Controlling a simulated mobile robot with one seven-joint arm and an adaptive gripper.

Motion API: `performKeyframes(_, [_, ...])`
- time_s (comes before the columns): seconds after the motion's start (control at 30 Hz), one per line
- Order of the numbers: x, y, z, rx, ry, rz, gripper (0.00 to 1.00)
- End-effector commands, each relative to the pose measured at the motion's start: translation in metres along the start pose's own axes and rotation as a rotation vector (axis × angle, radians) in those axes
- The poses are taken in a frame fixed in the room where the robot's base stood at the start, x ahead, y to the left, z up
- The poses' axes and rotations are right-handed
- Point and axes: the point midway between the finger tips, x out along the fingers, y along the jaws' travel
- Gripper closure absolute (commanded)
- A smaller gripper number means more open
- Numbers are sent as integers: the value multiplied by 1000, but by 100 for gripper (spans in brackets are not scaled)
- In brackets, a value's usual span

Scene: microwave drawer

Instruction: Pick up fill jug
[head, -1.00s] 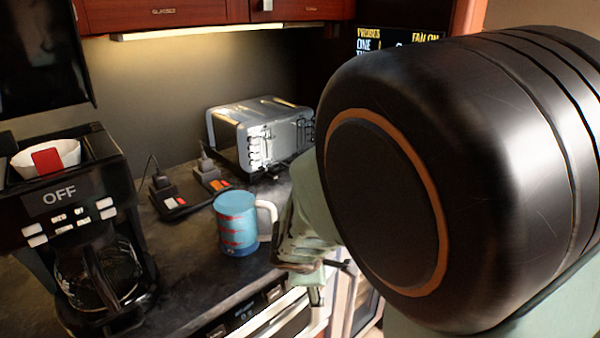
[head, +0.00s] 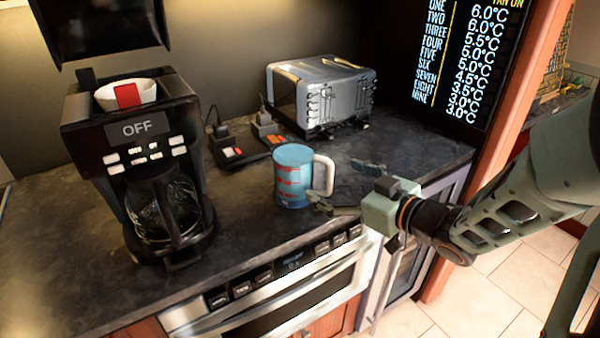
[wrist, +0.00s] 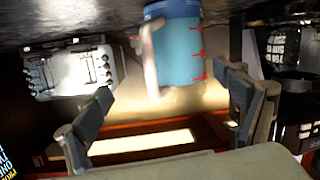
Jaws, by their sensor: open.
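The fill jug is the blue jug (head: 292,178) with red markings and a white handle on its right side. It stands upright on the dark counter, right of the coffee maker. My gripper (head: 342,187) is open and empty just right of the jug, its fingers pointing left toward the handle. A gap shows there between the fingertips and the jug.
A black coffee maker (head: 135,150) with a glass carafe stands left of the jug. A silver toaster (head: 325,95) and two small plugged devices (head: 240,150) stand behind it. The oven front (head: 290,285) lies below the counter edge. Bare counter (head: 250,225) lies in front.

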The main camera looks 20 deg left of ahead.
Motion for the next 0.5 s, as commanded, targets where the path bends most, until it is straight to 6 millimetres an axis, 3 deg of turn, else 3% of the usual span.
performKeyframes(0.1, [-14, -11, -20, 81, 118, -34, 10])
performKeyframes(0.27, [-23, -20, -37, 131, 200, -64, 10])
performKeyframes(0.5, [8, -24, -47, 137, 213, -72, 10])
